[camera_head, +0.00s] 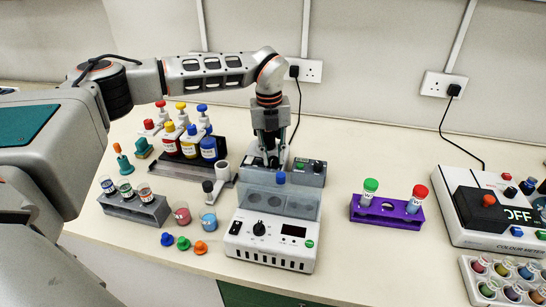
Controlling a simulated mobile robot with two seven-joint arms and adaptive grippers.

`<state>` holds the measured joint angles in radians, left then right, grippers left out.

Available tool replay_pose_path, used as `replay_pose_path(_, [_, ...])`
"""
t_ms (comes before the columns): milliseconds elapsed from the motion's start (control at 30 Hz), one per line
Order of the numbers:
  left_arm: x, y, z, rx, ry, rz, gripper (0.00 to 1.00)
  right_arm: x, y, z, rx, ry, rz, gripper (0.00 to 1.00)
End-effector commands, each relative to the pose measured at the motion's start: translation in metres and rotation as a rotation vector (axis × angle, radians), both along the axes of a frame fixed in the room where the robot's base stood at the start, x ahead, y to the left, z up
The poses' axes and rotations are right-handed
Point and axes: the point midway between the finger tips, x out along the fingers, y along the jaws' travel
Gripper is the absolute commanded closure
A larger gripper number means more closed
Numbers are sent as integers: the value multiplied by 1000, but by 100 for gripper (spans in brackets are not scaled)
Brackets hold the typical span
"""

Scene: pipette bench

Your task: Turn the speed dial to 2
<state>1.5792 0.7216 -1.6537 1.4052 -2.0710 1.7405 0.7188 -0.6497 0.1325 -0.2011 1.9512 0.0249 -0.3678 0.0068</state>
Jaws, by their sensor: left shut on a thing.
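A grey and white bench device (270,243) stands in the middle, with a black dial (259,228), a small display and a green button on its front panel. Behind it stands a low grey unit (312,178) with small dark controls on its face. My left gripper (269,153) points down at the left part of this rear unit. Its fingers are shut on a small dark part there, mostly hidden between them; I cannot tell whether it is a dial. It is well behind the black front dial and apart from it. No dial numbers are readable. My right gripper is not in view.
A rack of colored bottles (190,147) and a grey tube rack (135,208) stand left. Small cups and colored caps (183,243) lie beside the device. A purple rack (387,212) and a meter marked OFF (480,235) stand right.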

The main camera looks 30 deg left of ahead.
Motion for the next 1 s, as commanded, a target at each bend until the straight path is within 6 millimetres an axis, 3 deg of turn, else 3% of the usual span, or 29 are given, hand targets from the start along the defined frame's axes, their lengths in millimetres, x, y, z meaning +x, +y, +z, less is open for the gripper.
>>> replay_pose_path(400, [0,0,0,1,-1,227,100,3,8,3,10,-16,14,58])
replay_pose_path(1000, [0,0,0,0,0,272,100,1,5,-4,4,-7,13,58])
